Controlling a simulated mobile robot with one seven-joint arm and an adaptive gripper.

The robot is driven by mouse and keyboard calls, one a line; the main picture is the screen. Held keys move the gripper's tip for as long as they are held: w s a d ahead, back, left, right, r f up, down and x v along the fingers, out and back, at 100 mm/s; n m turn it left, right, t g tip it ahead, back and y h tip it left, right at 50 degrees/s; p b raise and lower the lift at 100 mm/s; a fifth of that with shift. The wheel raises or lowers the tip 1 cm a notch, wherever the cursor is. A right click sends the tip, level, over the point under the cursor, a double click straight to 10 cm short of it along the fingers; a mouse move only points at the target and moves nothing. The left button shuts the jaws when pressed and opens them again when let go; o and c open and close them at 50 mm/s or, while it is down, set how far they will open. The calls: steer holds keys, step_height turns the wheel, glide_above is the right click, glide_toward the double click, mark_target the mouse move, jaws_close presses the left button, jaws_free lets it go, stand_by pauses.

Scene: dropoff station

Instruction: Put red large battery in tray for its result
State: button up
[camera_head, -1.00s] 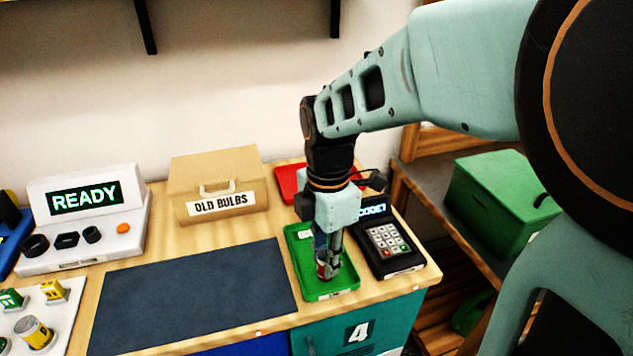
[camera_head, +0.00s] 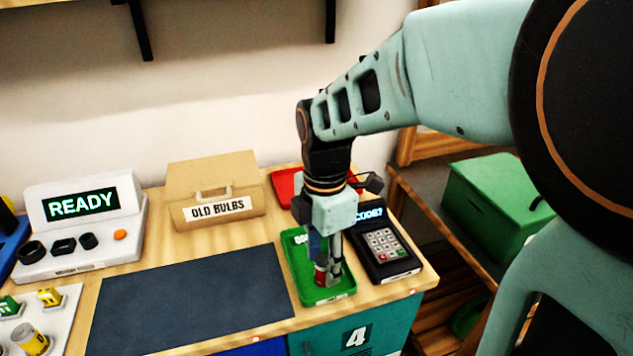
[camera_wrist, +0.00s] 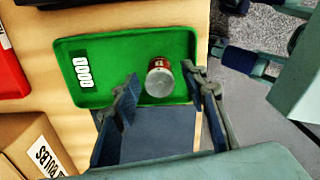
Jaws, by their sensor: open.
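The red large battery (camera_wrist: 159,78) stands upright in the green tray (camera_wrist: 66,48), seen from above with its silver end showing. The tray carries a white label reading GOOD (camera_wrist: 83,72). In the head view the red battery (camera_head: 320,274) shows low between the fingers, over the green tray (camera_head: 343,294). My gripper (camera_wrist: 165,95) is open, with one finger on each side of the battery and a gap visible at both sides in the wrist view. In the head view my gripper (camera_head: 329,272) points down into the tray.
A red tray (camera_head: 284,187) lies behind the green one. A keypad device (camera_head: 386,248) stands close on the right. A cardboard OLD BULBS box (camera_head: 212,190) and a READY tester (camera_head: 85,230) are at the left. A dark mat (camera_head: 190,300) is bare.

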mark_target(323, 260)
step_height(323, 260, up, 12)
steer(key=p, duration=0.9)
steer(key=shift+f, duration=0.15)
